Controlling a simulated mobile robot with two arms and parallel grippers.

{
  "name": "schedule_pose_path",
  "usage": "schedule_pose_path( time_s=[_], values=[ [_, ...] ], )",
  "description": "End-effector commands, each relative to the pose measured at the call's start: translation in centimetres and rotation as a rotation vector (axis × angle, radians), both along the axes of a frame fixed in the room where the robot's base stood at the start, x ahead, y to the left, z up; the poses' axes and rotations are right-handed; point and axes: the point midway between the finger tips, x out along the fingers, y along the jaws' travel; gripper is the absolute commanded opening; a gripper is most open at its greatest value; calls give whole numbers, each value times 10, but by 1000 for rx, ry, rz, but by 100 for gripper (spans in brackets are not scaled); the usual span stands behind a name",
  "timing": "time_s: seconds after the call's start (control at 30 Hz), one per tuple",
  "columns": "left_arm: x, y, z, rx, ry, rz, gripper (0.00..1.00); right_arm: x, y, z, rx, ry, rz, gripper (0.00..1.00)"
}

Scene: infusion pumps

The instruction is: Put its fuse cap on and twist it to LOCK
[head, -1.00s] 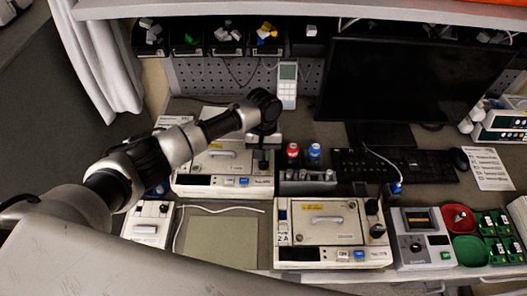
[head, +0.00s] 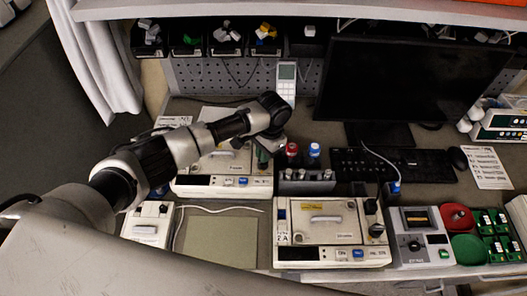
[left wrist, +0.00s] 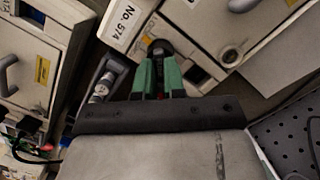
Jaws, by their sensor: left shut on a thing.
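My left gripper (head: 263,152) is at the right side of the far pump (head: 222,185) in the head view. In the left wrist view its green fingers (left wrist: 159,74) are shut on a dark round cap (left wrist: 160,47). The cap is at the pump's edge, close to the "No. 574" label (left wrist: 124,18). I cannot tell how far it is seated, and its LOCK mark is not readable. A round fitting (left wrist: 230,56) shows on the same pump beside the cap. My right gripper is not in view.
A second pump (head: 318,258) with dark knobs is nearer. A monitor (head: 410,90) and keyboard (head: 395,163) are at the right. A green mat (head: 222,240) lies bare in front.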

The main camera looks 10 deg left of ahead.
Motion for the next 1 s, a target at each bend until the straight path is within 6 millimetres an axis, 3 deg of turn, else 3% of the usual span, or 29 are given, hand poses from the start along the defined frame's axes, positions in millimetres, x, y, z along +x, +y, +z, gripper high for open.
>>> schedule_pose_path(
  time_s=[0.37, 0.4, 0.57, 0.87, 1.0],
  values=[
    [-4, -2, 0, -1, 4, -595, 0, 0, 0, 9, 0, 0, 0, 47],
    [-4, -2, -2, -1, 5, -596, 15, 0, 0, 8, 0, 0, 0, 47],
    [-3, -2, -1, -1, 4, -590, 39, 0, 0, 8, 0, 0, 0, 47],
    [-3, -2, 2, -1, 1, -587, 40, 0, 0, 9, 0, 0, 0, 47],
    [-2, -2, 16, -3, 0, -587, 40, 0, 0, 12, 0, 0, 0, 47]
  ],
)
